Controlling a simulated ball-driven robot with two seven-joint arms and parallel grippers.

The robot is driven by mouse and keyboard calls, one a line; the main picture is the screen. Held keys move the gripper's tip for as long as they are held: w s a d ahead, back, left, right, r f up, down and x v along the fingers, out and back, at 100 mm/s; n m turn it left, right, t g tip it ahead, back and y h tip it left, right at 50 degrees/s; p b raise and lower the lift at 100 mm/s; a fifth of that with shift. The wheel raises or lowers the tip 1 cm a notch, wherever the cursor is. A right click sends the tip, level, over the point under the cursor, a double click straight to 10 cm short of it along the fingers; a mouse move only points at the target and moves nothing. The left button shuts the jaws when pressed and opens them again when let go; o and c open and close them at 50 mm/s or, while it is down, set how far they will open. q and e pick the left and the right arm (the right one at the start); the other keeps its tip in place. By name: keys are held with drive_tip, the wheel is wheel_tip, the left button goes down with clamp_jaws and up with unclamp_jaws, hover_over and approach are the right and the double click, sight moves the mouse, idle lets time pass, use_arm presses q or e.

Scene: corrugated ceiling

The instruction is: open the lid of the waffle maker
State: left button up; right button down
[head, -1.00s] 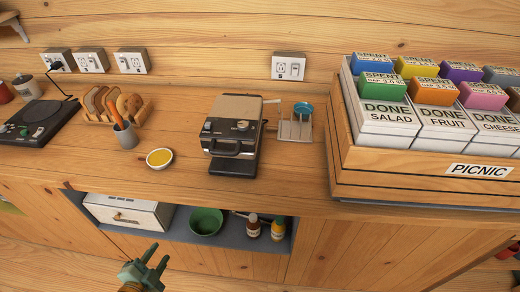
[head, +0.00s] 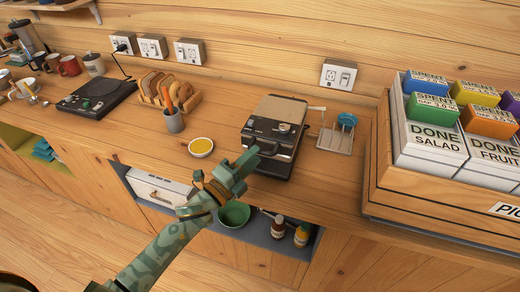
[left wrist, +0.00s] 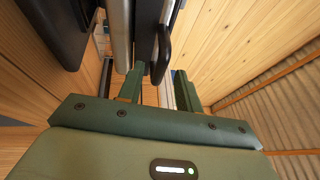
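The waffle maker (head: 278,112) stands on the wooden counter, with a beige top, a dark front and a dark front handle. Its lid looks closed. My left gripper (head: 246,166) is in front of the waffle maker, at its lower left corner in the head view, and partly covers its front edge. In the left wrist view the gripper (left wrist: 160,88) is open, with its two green fingers apart. The dark handle (left wrist: 161,52) shows at the gap between the fingertips; I cannot tell whether they touch it. My right gripper is not in view.
A yellow-filled bowl (head: 201,147) and a grey utensil cup (head: 173,122) stand left of the waffle maker. A small rack (head: 335,140) stands close on its right, then the wooden picnic crate (head: 400,205). An open shelf with a green bowl (head: 234,215) lies below the counter.

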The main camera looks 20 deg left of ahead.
use_arm(q)
drive_tip(key=shift+x, duration=1.7)
clamp_jaws()
